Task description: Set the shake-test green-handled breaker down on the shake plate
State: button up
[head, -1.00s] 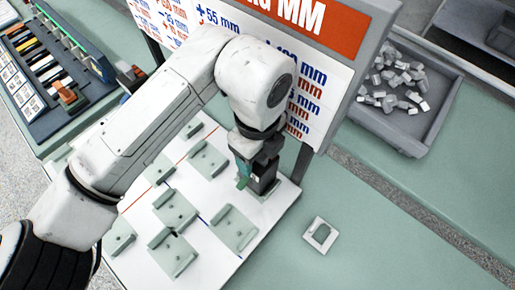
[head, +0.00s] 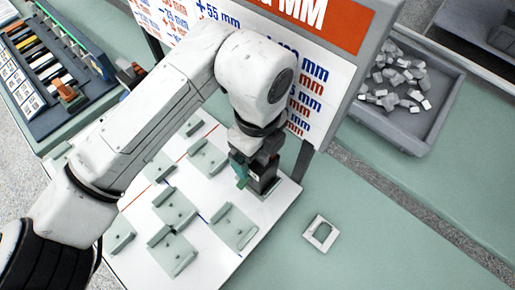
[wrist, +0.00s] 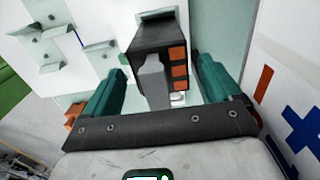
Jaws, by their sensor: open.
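A dark breaker (head: 265,184) stands on a pale green plate at the right corner of the white board (head: 205,270). My gripper (head: 250,168) is directly above the breaker, pointing down. In the wrist view my gripper (wrist: 162,76) is open, its teal fingers on both sides of the breaker with gaps. Which plate is the shake plate cannot be read.
Several empty pale green plates (head: 234,228) lie on the board. A big sign (head: 305,80) stands close behind my gripper. A grey bin (head: 415,140) of small pieces is at right. A small white frame (head: 321,233) lies on clear green bench. A rack (head: 50,70) is at left.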

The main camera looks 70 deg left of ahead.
notch_tip(320, 180, up, 10)
jog(key=shift+r+b, duration=0.2)
jog(key=shift+b, duration=0.6)
jog(key=shift+f, duration=0.1)
